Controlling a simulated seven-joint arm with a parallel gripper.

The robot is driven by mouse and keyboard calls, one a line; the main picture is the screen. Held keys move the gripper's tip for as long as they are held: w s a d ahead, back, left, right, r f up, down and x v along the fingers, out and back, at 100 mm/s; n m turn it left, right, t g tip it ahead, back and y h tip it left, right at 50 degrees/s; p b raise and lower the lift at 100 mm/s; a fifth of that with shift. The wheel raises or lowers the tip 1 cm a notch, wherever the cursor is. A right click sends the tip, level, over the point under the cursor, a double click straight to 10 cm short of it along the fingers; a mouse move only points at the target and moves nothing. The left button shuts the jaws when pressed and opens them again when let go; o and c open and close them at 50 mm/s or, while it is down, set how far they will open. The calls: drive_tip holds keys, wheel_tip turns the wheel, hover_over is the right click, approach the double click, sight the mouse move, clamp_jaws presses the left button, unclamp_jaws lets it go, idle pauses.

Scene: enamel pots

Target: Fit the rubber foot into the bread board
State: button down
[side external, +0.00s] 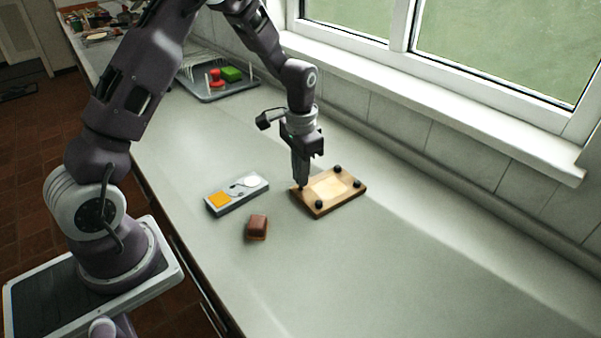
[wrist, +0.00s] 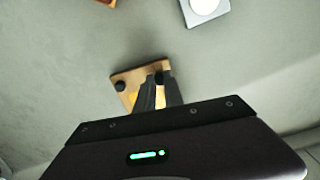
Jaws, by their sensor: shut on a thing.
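The bread board (side external: 346,200) is a small wooden slab lying on the counter, with a paler panel in its middle. Black round feet stand at three of its corners, one at the front (side external: 319,204), one at the right (side external: 357,183) and one at the back (side external: 337,169). My gripper (side external: 302,186) points down at the board's left corner, shut on a small dark rubber foot (wrist: 159,76). I cannot tell whether this foot is seated or just above the corner. In the wrist view the fingers hide much of the board (wrist: 122,76).
A grey tray (side external: 237,202) with an orange square and a white round piece lies left of the board. A brown block (side external: 257,227) sits in front. A dish rack (side external: 215,93) stands farther back. The counter right of the board is clear.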

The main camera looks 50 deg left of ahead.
drive_tip(key=shift+f, duration=0.9)
drive_tip(key=c, duration=1.4)
unclamp_jaws()
drive_tip(key=shift+o, duration=0.2)
drive_tip(key=shift+r, duration=0.1)
drive_tip(key=s+d+r+t, duration=0.1)
drive_tip(key=s+d+r, duration=0.15)
drive_tip(key=r, duration=0.65)
drive_tip(key=s+d+r+t, duration=0.1)
drive_tip(key=s+r, duration=0.3)
drive_tip(key=r, duration=0.6)
drive_tip(key=s+d+r+t, duration=0.1)
drive_tip(key=s+d+r, duration=0.1)
drive_tip(key=s, duration=0.7)
drive_tip(key=s+d+r+n+t, duration=0.1)
drive_tip(key=s+d+r+t, duration=0.1)
drive_tip(key=s, duration=0.8)
drive_tip(key=shift+d+r+n+t, duration=0.3)
drive_tip(key=shift+d+r, duration=0.1)
drive_tip(key=shift+r, duration=0.25)
